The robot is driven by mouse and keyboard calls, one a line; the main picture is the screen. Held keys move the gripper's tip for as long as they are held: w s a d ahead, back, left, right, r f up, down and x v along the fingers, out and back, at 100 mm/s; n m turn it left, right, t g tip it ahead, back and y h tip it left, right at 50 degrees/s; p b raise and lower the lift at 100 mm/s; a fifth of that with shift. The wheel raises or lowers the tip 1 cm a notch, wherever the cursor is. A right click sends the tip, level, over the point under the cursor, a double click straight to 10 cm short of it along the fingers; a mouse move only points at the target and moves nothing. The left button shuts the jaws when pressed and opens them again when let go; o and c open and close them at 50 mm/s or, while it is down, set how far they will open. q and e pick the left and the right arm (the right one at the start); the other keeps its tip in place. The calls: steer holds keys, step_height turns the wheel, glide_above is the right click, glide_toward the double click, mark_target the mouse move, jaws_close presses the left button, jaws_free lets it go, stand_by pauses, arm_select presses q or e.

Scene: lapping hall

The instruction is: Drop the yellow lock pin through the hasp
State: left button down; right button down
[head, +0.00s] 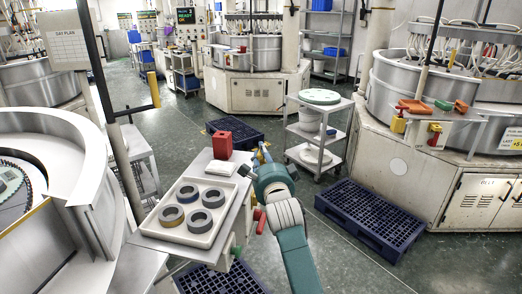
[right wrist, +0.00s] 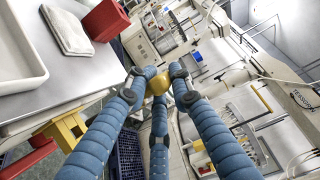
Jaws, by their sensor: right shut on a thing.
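My right gripper (head: 262,153) is beyond the right edge of the small steel table in the head view. In the right wrist view its three blue fingers (right wrist: 155,82) close around a rounded yellow piece, the visible part of the yellow lock pin (right wrist: 157,85). The rest of the pin is hidden by the fingers. In the right wrist view a yellow bracket (right wrist: 66,130) and a red handle (right wrist: 28,156) sit under the table edge, apart from the gripper. I cannot make out the hasp for certain. My left gripper is not in view.
The steel table (head: 165,232) holds a white tray (head: 173,235) with several dark rings, a red block (head: 222,145) and a folded cloth (head: 222,168). Dark blue pallets (head: 370,212) lie on the floor. A cart (head: 318,133) stands behind, with machines around.

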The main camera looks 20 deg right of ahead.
steer(key=shift+r, duration=0.15)
steer(key=shift+s+f+b, duration=0.1)
steer(key=shift+f+b, duration=0.35)
steer(key=shift+f, duration=0.25)
step_height(320, 180, down, 3)
steer(key=shift+d+r+b, duration=0.1)
steer(key=shift+r+b, duration=0.1)
steer(key=shift+b, duration=0.65)
steer(key=shift+f+b, duration=0.65)
steer(key=shift+f, duration=0.3)
steer(key=shift+p, duration=0.5)
steer(key=shift+a, duration=0.2)
